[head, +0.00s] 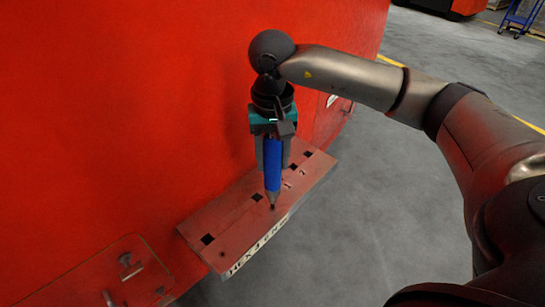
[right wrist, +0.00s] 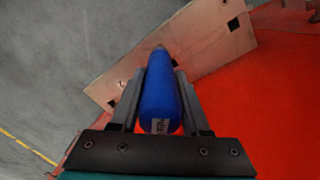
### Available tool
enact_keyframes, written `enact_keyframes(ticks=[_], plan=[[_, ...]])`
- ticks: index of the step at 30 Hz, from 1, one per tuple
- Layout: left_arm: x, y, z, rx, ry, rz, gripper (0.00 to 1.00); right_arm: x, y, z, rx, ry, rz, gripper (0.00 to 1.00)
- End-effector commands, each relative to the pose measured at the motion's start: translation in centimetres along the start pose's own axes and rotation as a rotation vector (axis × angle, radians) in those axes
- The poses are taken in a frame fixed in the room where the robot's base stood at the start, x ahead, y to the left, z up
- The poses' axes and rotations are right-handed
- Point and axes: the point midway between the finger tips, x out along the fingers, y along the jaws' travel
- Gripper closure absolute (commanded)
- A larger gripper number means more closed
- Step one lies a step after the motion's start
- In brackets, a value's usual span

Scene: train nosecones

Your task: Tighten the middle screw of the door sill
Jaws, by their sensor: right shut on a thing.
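The door sill (head: 235,218) is a reddish-brown plate jutting from the red wall, with several dark square holes and lettering beginning "HEX" on its front edge. My right gripper (head: 272,158) is shut on a blue screwdriver (head: 272,172), which points down with its tip at the sill's middle, near the front edge. The middle screw is not clear; a small dark spot shows at the tip. In the right wrist view, the screwdriver (right wrist: 160,95) lies between the fingers and its tip overlaps the sill (right wrist: 195,45). I cannot tell whether the tip is seated. My left gripper is not in view.
The red wall (head: 120,100) rises close behind the sill. A red panel with small metal fittings (head: 128,268) is at the lower left. Grey floor (head: 340,230) lies open to the right. A blue cart (head: 520,18) stands far off at the top right.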

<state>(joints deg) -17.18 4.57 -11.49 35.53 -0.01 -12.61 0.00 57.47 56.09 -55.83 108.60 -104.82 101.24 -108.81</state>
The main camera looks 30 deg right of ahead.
Motion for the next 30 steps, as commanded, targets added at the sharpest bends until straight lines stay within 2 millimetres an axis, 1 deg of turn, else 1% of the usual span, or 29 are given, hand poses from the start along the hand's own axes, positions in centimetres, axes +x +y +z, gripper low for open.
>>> enact_keyframes(ticks=[30], plan=[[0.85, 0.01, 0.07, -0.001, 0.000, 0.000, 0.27, 0.13, -0.04, -0.03, 0.000, 0.002, -0.002, 1.00]])
